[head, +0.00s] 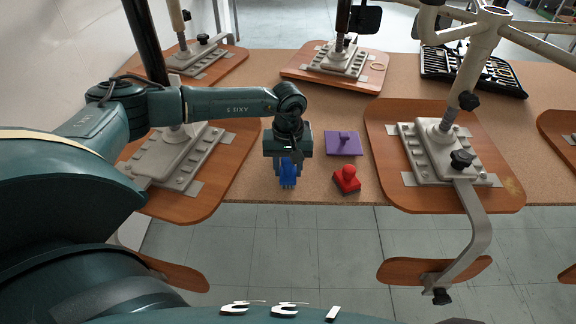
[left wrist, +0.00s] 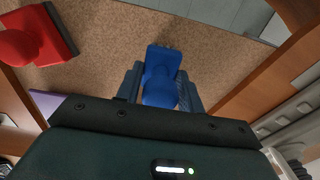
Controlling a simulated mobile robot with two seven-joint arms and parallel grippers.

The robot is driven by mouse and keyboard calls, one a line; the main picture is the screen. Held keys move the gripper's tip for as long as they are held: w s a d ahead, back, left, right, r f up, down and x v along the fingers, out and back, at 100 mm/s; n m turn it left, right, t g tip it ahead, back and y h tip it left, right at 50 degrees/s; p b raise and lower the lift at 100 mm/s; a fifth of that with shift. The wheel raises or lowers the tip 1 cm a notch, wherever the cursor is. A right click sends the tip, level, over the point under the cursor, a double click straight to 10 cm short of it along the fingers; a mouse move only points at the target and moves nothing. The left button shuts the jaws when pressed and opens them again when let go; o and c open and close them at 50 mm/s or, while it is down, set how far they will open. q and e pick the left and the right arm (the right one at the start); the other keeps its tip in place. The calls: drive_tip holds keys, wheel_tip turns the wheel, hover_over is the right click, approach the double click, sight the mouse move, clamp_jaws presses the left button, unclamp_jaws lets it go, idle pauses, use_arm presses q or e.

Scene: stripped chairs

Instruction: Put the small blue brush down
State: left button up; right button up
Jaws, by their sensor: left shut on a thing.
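The small blue brush (head: 288,172) is between the fingers of my left gripper (head: 287,180), near the front edge of the cork-brown table. My left gripper is shut on it and points down. In the left wrist view the brush (left wrist: 161,75) shows a round knob and a flat blue block between the two fingers. I cannot tell whether the brush touches the table. My right gripper is not in view.
A black tool case (head: 470,72) lies at the back right.

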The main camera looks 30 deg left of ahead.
use_arm(q)
drive_tip(key=shift+f, duration=0.15)
drive_tip(key=o, duration=0.9)
